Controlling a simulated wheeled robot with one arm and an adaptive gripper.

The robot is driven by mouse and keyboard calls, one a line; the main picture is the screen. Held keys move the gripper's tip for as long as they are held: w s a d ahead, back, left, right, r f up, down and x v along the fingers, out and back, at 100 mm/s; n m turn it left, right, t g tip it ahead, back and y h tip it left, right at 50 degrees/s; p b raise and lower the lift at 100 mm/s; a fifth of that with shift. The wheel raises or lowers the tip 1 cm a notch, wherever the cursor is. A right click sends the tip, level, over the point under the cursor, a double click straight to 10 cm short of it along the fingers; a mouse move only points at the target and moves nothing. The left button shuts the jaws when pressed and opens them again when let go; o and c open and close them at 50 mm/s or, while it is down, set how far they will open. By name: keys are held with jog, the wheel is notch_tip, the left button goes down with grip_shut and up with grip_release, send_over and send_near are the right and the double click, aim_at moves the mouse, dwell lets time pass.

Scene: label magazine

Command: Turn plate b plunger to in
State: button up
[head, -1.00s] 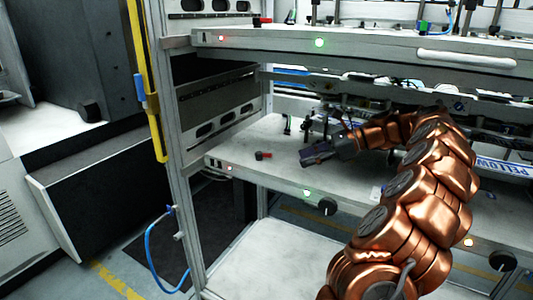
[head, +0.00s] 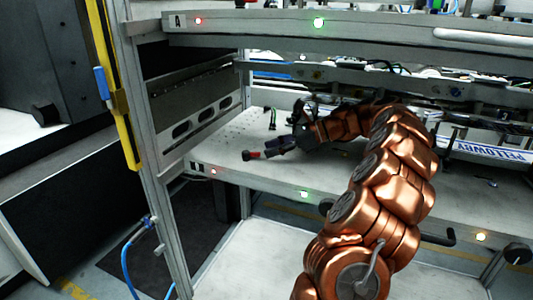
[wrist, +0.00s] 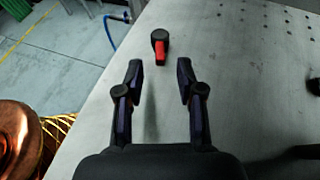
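The plate b plunger (head: 250,155) is a small red and black part on the white middle plate (head: 235,177), near its left front corner. In the wrist view the plunger (wrist: 159,47) lies just beyond my fingertips, its black round end farther away and its red part towards me. My gripper (head: 270,149) is low over the plate, to the right of the plunger. In the wrist view my gripper (wrist: 160,72) is open and empty, its two fingers spread on either side of the line to the plunger. No contact shows.
The upper plate (head: 260,27), marked A, hangs above my arm. A frame post (head: 150,150) stands left of the plates. A small dark upright fitting (head: 272,120) stands behind the plunger. A black knob (head: 518,253) is at right.

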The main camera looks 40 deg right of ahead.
aim_at(251, 155)
jog(key=shift+x, duration=1.1)
jog(key=shift+c, duration=0.4)
grip_shut()
